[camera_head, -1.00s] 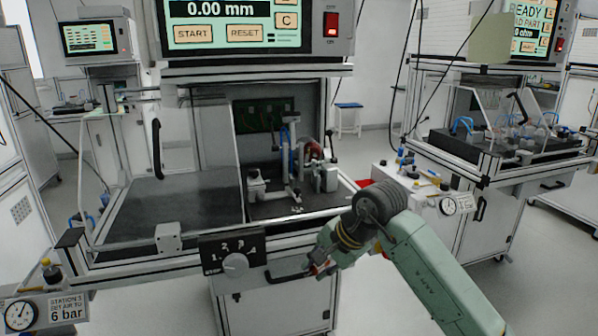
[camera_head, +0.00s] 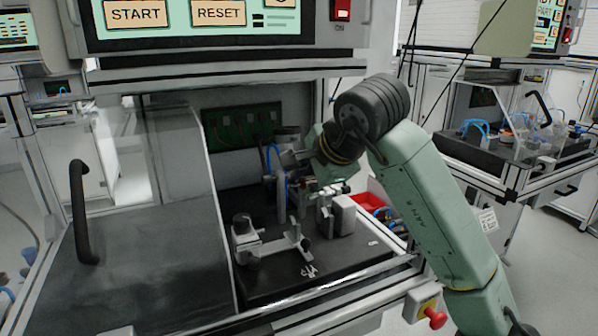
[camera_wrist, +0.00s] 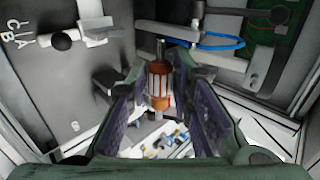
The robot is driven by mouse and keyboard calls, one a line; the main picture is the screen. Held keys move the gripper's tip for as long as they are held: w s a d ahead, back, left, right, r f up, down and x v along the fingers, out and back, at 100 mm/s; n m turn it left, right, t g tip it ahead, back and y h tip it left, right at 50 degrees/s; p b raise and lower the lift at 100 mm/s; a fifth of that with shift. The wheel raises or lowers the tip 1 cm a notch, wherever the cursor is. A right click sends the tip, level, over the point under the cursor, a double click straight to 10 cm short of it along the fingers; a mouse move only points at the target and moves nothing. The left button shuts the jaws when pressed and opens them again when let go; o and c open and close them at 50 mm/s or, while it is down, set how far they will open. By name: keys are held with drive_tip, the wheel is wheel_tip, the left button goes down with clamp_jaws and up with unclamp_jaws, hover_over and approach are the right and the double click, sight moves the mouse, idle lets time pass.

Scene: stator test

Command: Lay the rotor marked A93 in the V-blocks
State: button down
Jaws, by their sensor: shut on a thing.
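In the wrist view a rotor (camera_wrist: 159,82) with a copper-and-pale striped body and a bare metal shaft sits between the purple-padded fingers of my gripper (camera_wrist: 158,92). My gripper is shut on it. No mark can be read on it. In the head view my gripper (camera_head: 328,178) is inside the station opening, above the right part of the fixture, and the rotor is hard to make out. Grey fixture blocks stand below on the dark plate, one left (camera_head: 246,238) and one right (camera_head: 342,216). I cannot tell for sure which are the V-blocks.
A clear guard with a black handle (camera_head: 80,210) stands left of the fixture. A dark upright and blue hose (camera_wrist: 222,43) are close by in the wrist view. A red bin (camera_head: 372,205) is at right, and a red knob (camera_head: 435,318) at the front right. The dark plate's front is mostly clear.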

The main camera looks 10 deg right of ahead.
drive_tip(key=shift+s+f+b, duration=0.1)
drive_tip(key=shift+f+b, duration=1.8)
drive_tip(key=shift+f, duration=1.1)
drive_tip(key=shift+r, duration=0.15)
drive_tip(key=shift+s, duration=0.1)
drive_tip(key=shift+f+b, duration=1)
drive_tip(key=shift+b, duration=0.1)
drive_tip(key=shift+f+b, duration=0.25)
drive_tip(key=shift+b, duration=0.15)
